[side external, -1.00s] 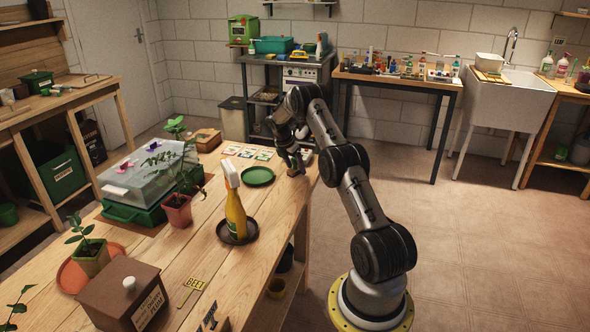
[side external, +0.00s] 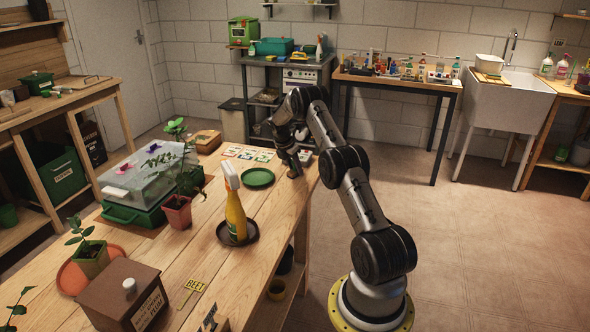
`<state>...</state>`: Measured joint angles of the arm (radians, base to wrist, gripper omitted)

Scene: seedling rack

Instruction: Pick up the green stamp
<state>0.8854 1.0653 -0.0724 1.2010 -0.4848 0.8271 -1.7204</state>
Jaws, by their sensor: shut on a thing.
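My gripper (side external: 293,169) points down at the far right end of the wooden workbench. It is shut on a small dark thing low at the tabletop, which I take to be the green stamp. The fingers hide most of it, so its colour and any gap to the bench cannot be made out.
A green saucer (side external: 258,177) lies just left of my gripper, with several picture cards (side external: 246,153) behind it. A yellow spray bottle (side external: 236,216) stands on a dark saucer (side external: 222,233) nearer the front. The bench's right edge (side external: 311,185) is close to my gripper.

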